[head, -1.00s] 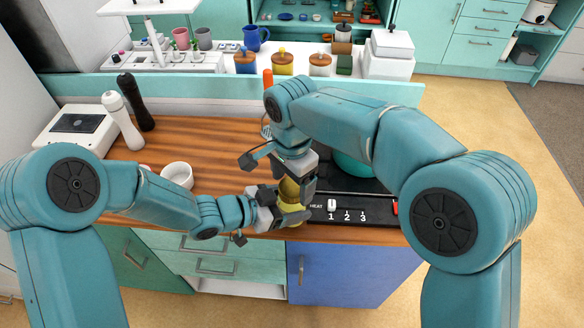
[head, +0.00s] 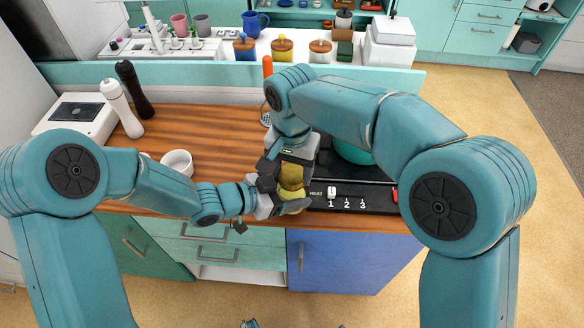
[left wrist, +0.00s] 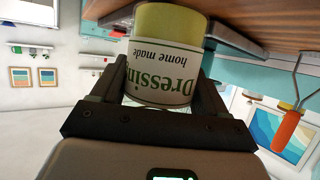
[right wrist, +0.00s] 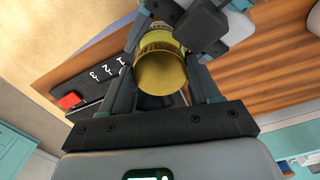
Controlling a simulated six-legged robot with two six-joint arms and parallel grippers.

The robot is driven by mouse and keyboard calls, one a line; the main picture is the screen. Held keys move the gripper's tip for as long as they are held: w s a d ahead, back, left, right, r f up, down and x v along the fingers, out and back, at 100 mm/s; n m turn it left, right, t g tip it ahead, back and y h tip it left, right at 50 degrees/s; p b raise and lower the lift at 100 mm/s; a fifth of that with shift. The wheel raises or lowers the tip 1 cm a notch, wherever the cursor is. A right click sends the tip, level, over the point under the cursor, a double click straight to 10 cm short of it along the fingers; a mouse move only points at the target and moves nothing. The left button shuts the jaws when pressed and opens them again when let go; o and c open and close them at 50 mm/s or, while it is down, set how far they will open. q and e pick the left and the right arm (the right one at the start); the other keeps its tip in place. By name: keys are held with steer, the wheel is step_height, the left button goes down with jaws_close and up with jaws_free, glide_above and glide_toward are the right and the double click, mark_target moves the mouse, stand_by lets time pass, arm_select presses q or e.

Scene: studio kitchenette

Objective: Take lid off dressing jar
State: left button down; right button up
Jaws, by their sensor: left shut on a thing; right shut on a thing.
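The dressing jar (head: 292,198) is yellow and upright at the counter's front edge, left of the cooktop. In the left wrist view its white "Dressing home made" label (left wrist: 165,72) appears upside down. My left gripper (head: 285,207) is shut on the jar's body from the left. My right gripper (head: 287,168) reaches down from above and is shut on the golden-yellow lid (head: 292,174). The right wrist view shows the lid (right wrist: 160,72) between the fingers, with the jar just beyond it. I cannot tell whether lid and jar are apart.
The black cooktop (head: 365,197) with a teal pot (head: 352,150) is close on the right. A white bowl (head: 177,162), white and black mills and a white scale (head: 75,117) stand on the left. The wooden counter between is clear.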

steer(key=shift+n, duration=0.3)
steer(key=o, duration=1.2)
steer(key=shift+c, duration=0.2)
